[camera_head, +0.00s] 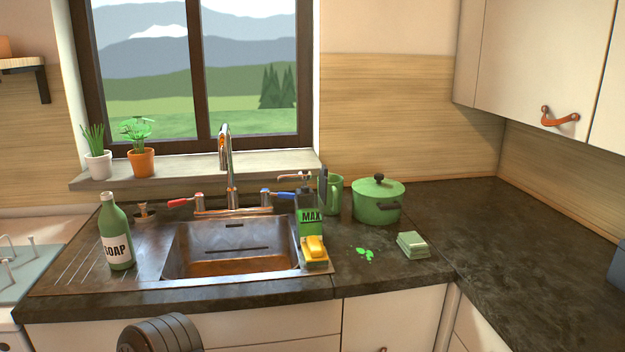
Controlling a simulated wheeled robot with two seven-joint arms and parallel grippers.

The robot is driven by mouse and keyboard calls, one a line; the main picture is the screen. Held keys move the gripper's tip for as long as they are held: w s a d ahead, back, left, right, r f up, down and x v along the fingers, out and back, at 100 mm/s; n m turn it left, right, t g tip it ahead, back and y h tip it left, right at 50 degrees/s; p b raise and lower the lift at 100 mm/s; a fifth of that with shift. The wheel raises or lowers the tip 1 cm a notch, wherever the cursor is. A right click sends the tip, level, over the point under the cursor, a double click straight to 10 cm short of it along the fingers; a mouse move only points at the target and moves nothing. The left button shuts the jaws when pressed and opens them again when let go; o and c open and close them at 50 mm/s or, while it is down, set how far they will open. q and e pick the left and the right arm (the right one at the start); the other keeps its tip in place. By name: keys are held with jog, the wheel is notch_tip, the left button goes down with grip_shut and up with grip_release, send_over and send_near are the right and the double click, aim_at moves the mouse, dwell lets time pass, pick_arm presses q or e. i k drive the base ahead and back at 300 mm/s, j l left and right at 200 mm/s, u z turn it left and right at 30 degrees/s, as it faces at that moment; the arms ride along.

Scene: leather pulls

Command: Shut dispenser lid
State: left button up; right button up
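A green and clear dispenser marked MAX (311,217) stands upright at the right rim of the sink. A dark upright piece (323,188) rises at its top right; it may be the raised lid, but it is too small to tell. A small metal spout-like part (294,177) shows just above the dispenser; I cannot tell whether it belongs to it. A yellow sponge (316,247) rests in front of the dispenser's base. Neither of my grippers is in view.
The sink (235,235) has a tall faucet (229,165) with red and blue handles. A green soap bottle (116,235) stands left. A green mug (334,194), lidded pot (378,200), green spill (365,254) and green block (413,245) are right. The right counter is largely clear.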

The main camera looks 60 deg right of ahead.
aim_at(323, 181)
jog(key=i+j, duration=0.45)
jog(key=i+z, duration=0.1)
jog(key=z, duration=2.45)
